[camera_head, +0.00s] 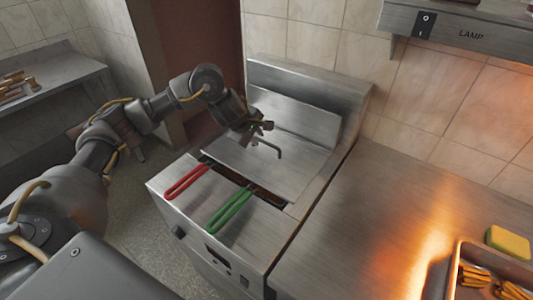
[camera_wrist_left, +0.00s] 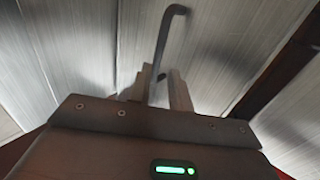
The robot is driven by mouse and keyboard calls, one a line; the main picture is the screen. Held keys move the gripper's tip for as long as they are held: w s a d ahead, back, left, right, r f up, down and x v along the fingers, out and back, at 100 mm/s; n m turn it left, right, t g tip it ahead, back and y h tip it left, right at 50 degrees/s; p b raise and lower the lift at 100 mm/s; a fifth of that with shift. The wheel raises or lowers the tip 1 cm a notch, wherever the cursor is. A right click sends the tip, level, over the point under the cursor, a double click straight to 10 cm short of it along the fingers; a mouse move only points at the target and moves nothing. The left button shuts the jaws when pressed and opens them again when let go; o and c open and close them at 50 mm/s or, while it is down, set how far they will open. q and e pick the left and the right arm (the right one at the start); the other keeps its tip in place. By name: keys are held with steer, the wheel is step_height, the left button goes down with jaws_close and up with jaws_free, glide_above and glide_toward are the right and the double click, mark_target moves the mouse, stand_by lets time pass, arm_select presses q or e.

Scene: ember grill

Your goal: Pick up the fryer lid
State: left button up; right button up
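The fryer lid (camera_head: 285,178) is a flat steel plate lying over the fryer, with a thin dark bent handle (camera_head: 272,147) on top. My left gripper (camera_head: 264,127) is above the lid, close to the handle's far end. In the left wrist view, the handle (camera_wrist_left: 170,30) runs toward the gap between the two fingers of my left gripper (camera_wrist_left: 163,82). The fingers stand apart, with a gap beside the handle, so the gripper looks open. Whether a finger touches the handle I cannot tell. My right gripper is not in view.
A red basket handle (camera_head: 186,181) and a green one (camera_head: 229,210) stick out at the fryer's front. A steel counter (camera_head: 370,210) adjoins on the right, with a tray (camera_head: 456,262) of fries and a yellow-green sponge (camera_head: 509,243). A lamp hood (camera_head: 470,30) hangs upper right.

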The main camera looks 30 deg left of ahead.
mark_target(263, 141)
arm_select(q)
steer(key=shift+w+f, duration=0.4)
steer(key=shift+f, duration=0.05)
steer(key=shift+d+f, duration=0.15)
steer(key=p+x, duration=0.1)
steer(key=x, duration=0.4)
steer(key=shift+w+p, duration=0.1)
steer(key=shift+p, duration=0.25)
steer(key=shift+r, duration=0.2)
jaws_close()
